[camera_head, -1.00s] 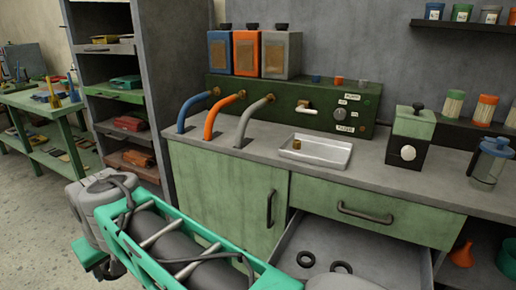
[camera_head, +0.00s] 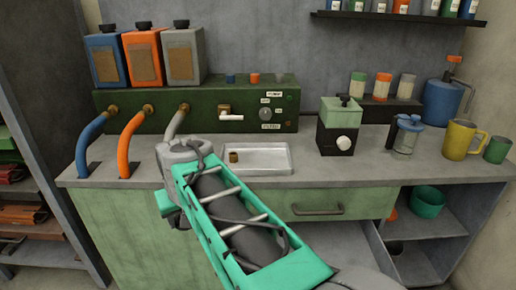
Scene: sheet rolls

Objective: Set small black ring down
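No small black ring shows in the head view now. The open drawer (camera_head: 345,238) under the counter is partly covered by my arm, and no rings can be seen in the part that shows. My teal arm reaches from the lower right up to a grey joint in front of the counter. My gripper cannot be made out, so I cannot tell whether it holds a ring.
Blue, orange and grey pipes (camera_head: 130,145) curve down at the left of the counter. A green-and-black grinder (camera_head: 339,127), a glass press (camera_head: 405,136) and a yellow mug (camera_head: 459,140) stand to the right. Bare counter lies in front of the grinder. An open shelf (camera_head: 420,235) is at lower right.

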